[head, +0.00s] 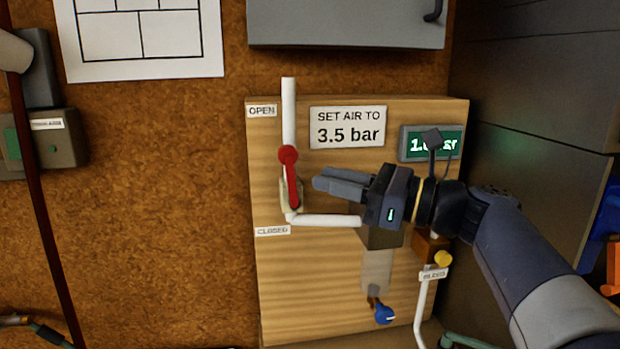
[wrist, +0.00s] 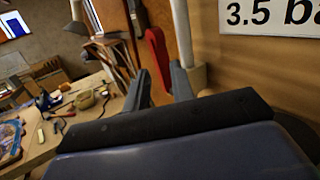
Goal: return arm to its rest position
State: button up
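My gripper (head: 318,183) is in front of the wooden panel (head: 325,285), its fingers pointing left toward the red lever (head: 291,180). The wrist view shows the two fingertips (wrist: 161,82) apart, with nothing held between them. The red lever runs nearly upright along the white pipe (head: 289,110), its round knob at the upper end. In the wrist view the red lever (wrist: 159,58) appears beyond the fingertips, with a visible space before it. The gauge display (head: 417,144) is partly hidden by a part of my arm, so its full reading cannot be read.
A sign (head: 348,127) reads "SET AIR TO 3.5 bar". Below my gripper are a blue knob (head: 384,314) and a yellow knob (head: 443,258). A grey cabinet (head: 345,25) hangs above the panel. A workbench (wrist: 75,140) with tools shows in the wrist view.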

aim_at(293, 171)
jog(key=shift+s+d+f, duration=0.1)
jog(key=shift+s+d, duration=0.15)
jog(key=shift+d, duration=0.35)
jog(key=shift+a, duration=0.1)
jog(key=shift+h, duration=0.4)
jog(key=p+x, duration=0.1)
jog(key=x, duration=0.6)
jog(key=p+x, duration=0.1)
jog(key=x, duration=0.3)
jog(key=shift+s+r+p, duration=0.2)
jog(key=shift+r+p, duration=0.05)
jog(key=shift+p, duration=0.05)
jog(key=shift+a, duration=0.1)
jog(key=shift+f, duration=0.1)
